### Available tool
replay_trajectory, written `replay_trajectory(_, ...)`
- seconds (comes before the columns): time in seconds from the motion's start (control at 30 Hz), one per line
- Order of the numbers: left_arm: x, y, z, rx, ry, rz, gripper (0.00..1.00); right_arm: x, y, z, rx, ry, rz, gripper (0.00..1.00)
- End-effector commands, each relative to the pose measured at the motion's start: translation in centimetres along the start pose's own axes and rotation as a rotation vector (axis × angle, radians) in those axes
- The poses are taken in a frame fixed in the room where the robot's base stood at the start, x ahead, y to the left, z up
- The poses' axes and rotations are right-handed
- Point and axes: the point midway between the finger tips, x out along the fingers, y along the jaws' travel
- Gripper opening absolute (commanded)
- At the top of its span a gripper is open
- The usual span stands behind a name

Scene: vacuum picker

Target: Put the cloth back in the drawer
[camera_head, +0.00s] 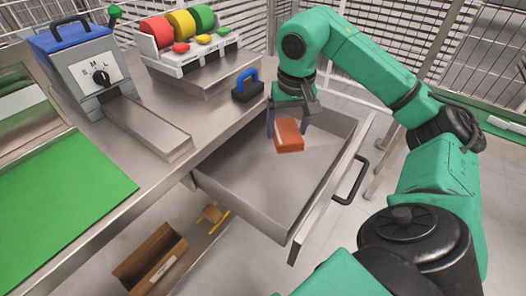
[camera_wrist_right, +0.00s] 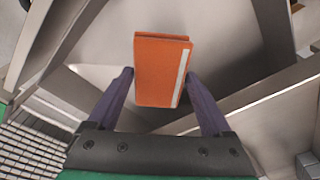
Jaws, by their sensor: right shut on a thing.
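The cloth (camera_head: 288,135) is a folded orange pad. In the head view it hangs between the fingers of my right gripper (camera_head: 288,122), over the open drawer (camera_head: 245,185). The right wrist view shows the cloth (camera_wrist_right: 162,70) as an orange block with a pale stripe along one side, between the two purple fingertips (camera_wrist_right: 160,85). My right gripper is shut on it. The metal drawer is pulled out from under the worktop and its floor looks empty. Whether the cloth touches the drawer floor is hard to tell. My left gripper is not in view.
A black block with a blue handle (camera_head: 247,84) stands at the worktop edge by the drawer. A dial box (camera_head: 92,65) and a unit with red, yellow and green discs (camera_head: 185,35) stand behind. A green mat (camera_head: 65,195) lies left. A cardboard box (camera_head: 150,260) sits below.

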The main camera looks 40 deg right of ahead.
Motion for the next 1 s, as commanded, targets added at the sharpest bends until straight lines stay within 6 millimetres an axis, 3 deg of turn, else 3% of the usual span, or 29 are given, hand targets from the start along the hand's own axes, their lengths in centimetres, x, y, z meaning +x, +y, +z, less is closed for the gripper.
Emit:
replay_trajectory(0.03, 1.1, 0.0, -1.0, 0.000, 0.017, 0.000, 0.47, 2.2, 0.1, 0.4, -0.001, -0.005, 0.007, 0.32)
replay_trajectory(0.1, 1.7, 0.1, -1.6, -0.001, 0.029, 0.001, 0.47, 4.4, 0.1, 0.8, -0.001, -0.005, 0.007, 0.32)
replay_trajectory(0.3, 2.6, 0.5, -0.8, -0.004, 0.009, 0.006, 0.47, 9.7, 0.0, 1.6, -0.003, -0.004, 0.004, 0.32)
replay_trajectory(0.37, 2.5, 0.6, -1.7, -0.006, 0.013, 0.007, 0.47, 11.2, 0.0, 1.8, -0.003, -0.004, 0.004, 0.32)
replay_trajectory(0.57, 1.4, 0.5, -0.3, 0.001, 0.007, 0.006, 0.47, 11.0, -2.5, -0.5, -0.004, 0.000, -0.008, 0.32)
replay_trajectory(0.9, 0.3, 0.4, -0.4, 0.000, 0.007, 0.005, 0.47, 11.6, -6.2, -4.1, -0.005, -0.002, -0.005, 0.32)
replay_trajectory(1.0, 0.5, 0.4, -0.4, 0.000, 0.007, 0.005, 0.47, 13.1, -5.8, -3.7, -0.005, -0.002, 0.002, 0.32)
